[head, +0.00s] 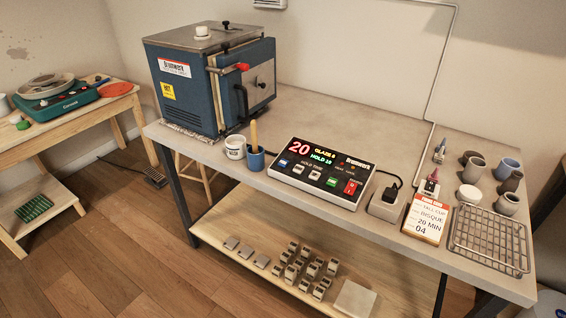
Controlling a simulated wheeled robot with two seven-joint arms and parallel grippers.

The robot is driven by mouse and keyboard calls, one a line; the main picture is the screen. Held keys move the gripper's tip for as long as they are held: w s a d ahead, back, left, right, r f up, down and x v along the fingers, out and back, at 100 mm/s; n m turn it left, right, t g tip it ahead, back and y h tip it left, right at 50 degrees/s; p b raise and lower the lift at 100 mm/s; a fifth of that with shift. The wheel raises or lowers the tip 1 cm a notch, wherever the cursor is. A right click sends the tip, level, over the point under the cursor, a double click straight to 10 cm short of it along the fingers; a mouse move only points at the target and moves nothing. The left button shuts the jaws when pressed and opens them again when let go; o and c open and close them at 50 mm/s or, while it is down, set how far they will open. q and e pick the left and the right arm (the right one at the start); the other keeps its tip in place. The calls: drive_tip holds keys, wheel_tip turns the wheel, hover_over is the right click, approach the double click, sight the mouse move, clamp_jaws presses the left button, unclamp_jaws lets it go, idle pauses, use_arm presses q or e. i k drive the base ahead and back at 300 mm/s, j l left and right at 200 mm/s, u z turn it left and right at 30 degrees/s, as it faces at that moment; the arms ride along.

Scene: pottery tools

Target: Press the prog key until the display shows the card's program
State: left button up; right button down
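The controller (350,172) lies on the grey bench top, its face tilted up. Its lit display (312,153) shows a large red 20, a yellow line that reads like GLAZE and a digit, and a green HOLD 10. Below it is a row of keys: a blue key (283,163), white keys (298,169), a green key (332,182) and a red key (351,187). The key labels are too small to tell which is prog. The card (427,217) stands to the right and reads BISQUE, 20 MIN, 04. Neither gripper is in view.
A blue kiln (203,85) stands at the bench's back left. Cups with a brush (254,157) sit left of the controller. A plug block (387,205), wire rack (490,240) and small pots (475,168) are to the right. Bare bench (340,110) lies behind the controller.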

sight(283, 164)
drive_tip(key=i+j+z, duration=0.25)
drive_tip(key=j, duration=0.9)
drive_tip(key=i+j+z, duration=0.2)
drive_tip(key=j, duration=0.95)
drive_tip(key=j+z, duration=0.25)
drive_tip(key=j, duration=0.9)
